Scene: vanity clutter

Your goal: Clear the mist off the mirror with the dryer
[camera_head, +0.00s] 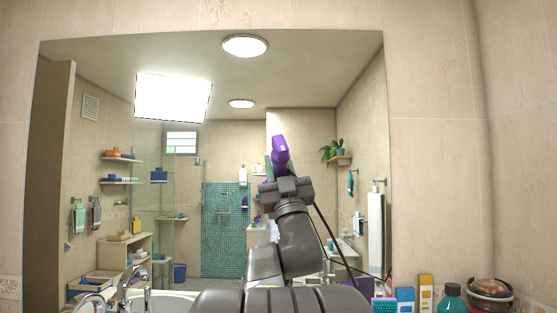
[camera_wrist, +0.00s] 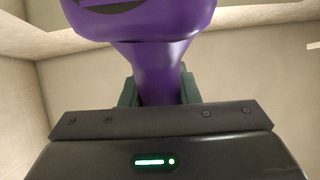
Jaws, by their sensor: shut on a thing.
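The purple dryer (camera_head: 280,152) is held up in front of the mirror, near the middle of the head view. It fills the upper middle of the wrist view (camera_wrist: 162,60). My gripper (camera_head: 271,170) is shut on its handle, with a dark green finger showing on each side in the wrist view (camera_wrist: 159,92). The mirror (camera_head: 330,75) spans most of the wall. It reflects the room clearly, and I see no plain mist patch on it. My arm hides its lower middle part.
A faucet (camera_head: 131,285) and sink (camera_head: 170,304) are at the lower left. At the lower right stand a blue box (camera_head: 405,299), a yellow box (camera_head: 425,293), a teal bottle (camera_head: 453,298) and a dark basket (camera_head: 489,294). A dark cord (camera_head: 335,243) runs down right from my gripper.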

